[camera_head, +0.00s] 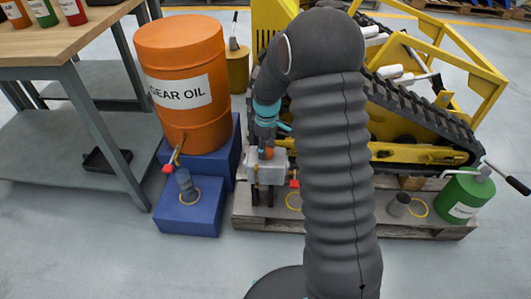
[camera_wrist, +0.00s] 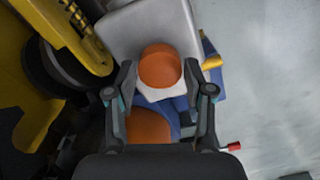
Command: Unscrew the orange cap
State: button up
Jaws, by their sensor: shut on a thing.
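The orange cap (camera_head: 268,153) sits on top of a light grey metal tank (camera_head: 252,162) at the front edge of the pallet. My gripper (camera_head: 267,143) points down at it from above. In the wrist view the round orange cap (camera_wrist: 160,64) lies between the two fingertips of my gripper (camera_wrist: 164,78), and the gripper is shut on it. The tank also shows there as a pale surface (camera_wrist: 130,30) around the cap. My arm hides part of the area right of the tank in the head view.
An orange GEAR OIL drum (camera_head: 185,60) stands on blue blocks (camera_head: 190,215) left of the tank. A yellow tracked carrier (camera_head: 425,155) is behind, on a wooden pallet (camera_head: 450,230). A green can (camera_head: 465,195) is at right, a workbench (camera_head: 70,30) at left. The front floor is clear.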

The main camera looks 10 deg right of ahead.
jog(key=n, duration=0.4)
jog(key=shift+n, duration=0.3)
jog(key=shift+n, duration=0.8)
jog(key=n, duration=0.6)
jog(key=shift+f+n, duration=0.1)
jog(key=shift+n, duration=0.9)
